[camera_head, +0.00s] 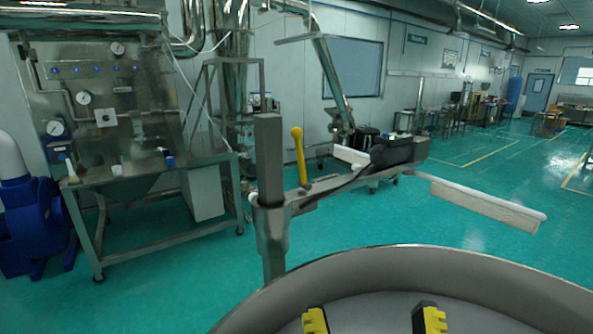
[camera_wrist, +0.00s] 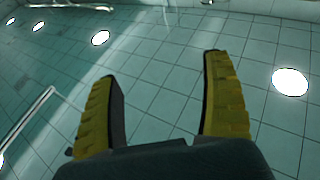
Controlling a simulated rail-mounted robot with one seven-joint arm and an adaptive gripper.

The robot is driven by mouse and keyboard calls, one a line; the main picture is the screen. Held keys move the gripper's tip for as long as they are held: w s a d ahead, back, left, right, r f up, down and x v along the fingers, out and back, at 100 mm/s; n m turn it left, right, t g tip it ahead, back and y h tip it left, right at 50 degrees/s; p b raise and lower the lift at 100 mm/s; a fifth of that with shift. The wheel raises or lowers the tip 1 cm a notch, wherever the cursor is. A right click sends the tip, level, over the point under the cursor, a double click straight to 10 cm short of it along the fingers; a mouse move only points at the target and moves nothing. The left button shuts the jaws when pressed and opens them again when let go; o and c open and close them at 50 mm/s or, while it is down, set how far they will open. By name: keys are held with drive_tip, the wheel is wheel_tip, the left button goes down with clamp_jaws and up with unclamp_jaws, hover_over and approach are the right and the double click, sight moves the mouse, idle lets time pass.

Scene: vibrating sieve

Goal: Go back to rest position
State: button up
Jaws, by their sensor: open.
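My gripper (camera_head: 372,316) shows at the bottom edge of the head view, with its two yellow and black fingertips pointing up and well apart. It is open, with nothing between the fingers. The wrist view also shows the open gripper (camera_wrist: 160,70), with both yellow ridged fingers spread and empty. Behind the fingertips in the head view is the grey metal rim of the round sieve (camera_head: 400,257). The rest of the sieve is cut off below. I cannot tell the exact gap between fingertips and rim. My arm is out of the head view.
A metal post (camera_head: 270,150) with a side arm stands behind the rim, bearing a yellow-handled lever (camera_head: 299,155). A white bar (camera_head: 485,203) juts out right. A steel bench with a gauge panel (camera_head: 105,95) and a blue machine (camera_head: 30,225) stand left. Green floor (camera_head: 450,230) is open beyond.

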wheel_tip(320, 180, up, 20)
drive_tip(key=p, duration=1.7)
drive_tip(key=shift+f, duration=0.1)
